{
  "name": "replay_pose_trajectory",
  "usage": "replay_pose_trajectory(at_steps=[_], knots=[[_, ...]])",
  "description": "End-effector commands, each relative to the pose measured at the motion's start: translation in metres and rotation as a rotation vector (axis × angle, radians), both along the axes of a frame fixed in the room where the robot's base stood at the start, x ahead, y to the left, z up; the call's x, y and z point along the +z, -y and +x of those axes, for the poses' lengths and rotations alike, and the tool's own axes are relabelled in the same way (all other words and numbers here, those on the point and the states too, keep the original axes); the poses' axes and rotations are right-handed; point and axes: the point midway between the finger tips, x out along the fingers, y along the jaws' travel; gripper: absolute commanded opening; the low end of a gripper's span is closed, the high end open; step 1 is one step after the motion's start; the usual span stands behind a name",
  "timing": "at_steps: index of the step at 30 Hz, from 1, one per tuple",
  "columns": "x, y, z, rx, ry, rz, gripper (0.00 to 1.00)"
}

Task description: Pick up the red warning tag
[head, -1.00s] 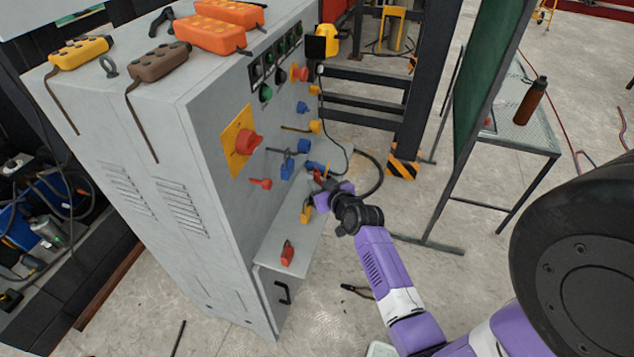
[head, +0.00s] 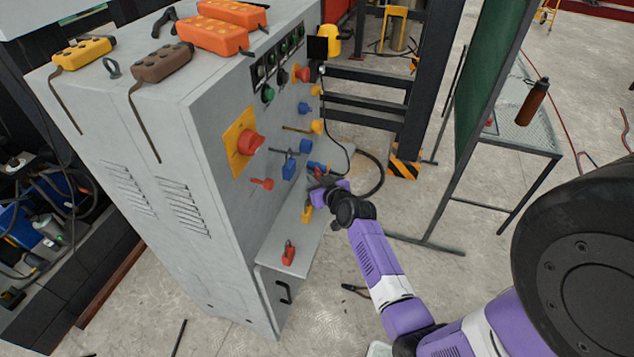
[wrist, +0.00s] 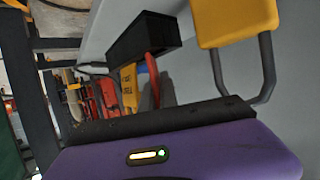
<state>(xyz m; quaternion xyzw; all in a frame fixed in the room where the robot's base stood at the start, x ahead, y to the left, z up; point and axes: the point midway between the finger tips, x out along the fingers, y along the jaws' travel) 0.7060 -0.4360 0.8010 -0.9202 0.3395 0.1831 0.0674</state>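In the head view a small red piece (head: 316,172) shows beside my gripper (head: 322,186), near the cabinet's front face; I cannot tell for sure that it is the warning tag. In the wrist view a curved red strip (wrist: 153,78) shows beyond my gripper's purple body, beside a yellow piece (wrist: 130,87) and a black box (wrist: 145,36). More red shapes (wrist: 107,97) show farther left. My gripper is above the cabinet's ledge (head: 290,236), close to the panel. Its fingertips are hidden, so its opening and any contact are unclear.
On the ledge are a yellow padlock (head: 307,213) and a red padlock (head: 288,254). Knobs and a blue padlock (head: 288,170) stick out from the panel. A yellow padlock (wrist: 235,22) looms close in the wrist view. A green board (head: 487,90) stands to the right.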

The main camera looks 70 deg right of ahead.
Motion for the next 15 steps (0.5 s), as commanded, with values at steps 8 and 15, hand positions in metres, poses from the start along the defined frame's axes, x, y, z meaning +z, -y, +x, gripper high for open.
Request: replay_pose_trajectory(at_steps=[8, 15], knots=[[0.033, 0.0, 0.0, 0.001, 0.002, -0.004, 0.0], [0.077, 0.0, 0.0, 0.0, 0.002, -0.003, 0.0]])
